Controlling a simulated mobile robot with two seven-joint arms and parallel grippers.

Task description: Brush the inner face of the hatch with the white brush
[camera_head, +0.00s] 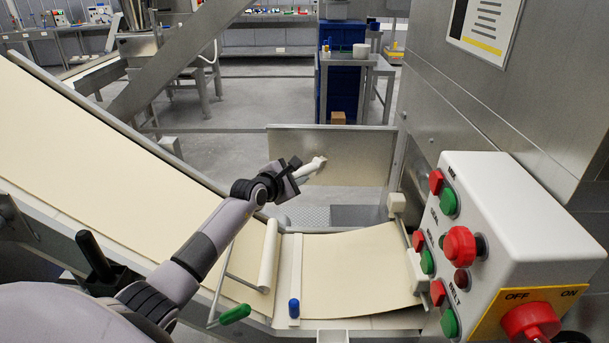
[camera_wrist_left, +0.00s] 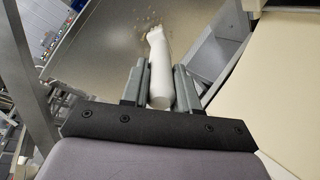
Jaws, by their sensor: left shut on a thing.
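The hatch (camera_head: 362,160) is a flat metal panel standing open beyond the dough belt in the head view. Its face also fills the upper part of the left wrist view (camera_wrist_left: 105,42), with small brown specks around the brush tip. My left gripper (camera_head: 293,174) is shut on the white brush (camera_head: 313,167), whose head points away toward the hatch. In the left wrist view the white brush (camera_wrist_left: 157,50) sits between both fingers (camera_wrist_left: 159,75). The brush head is at or very near the hatch face; I cannot tell whether it touches. My right gripper is not in view.
A pale dough sheet (camera_head: 355,270) runs below, with a white roller (camera_head: 268,255) and a green-handled bar (camera_head: 235,314) beside it. A control box (camera_head: 515,215) with red and green buttons stands at the right. A metal beam (camera_head: 180,60) crosses the upper left.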

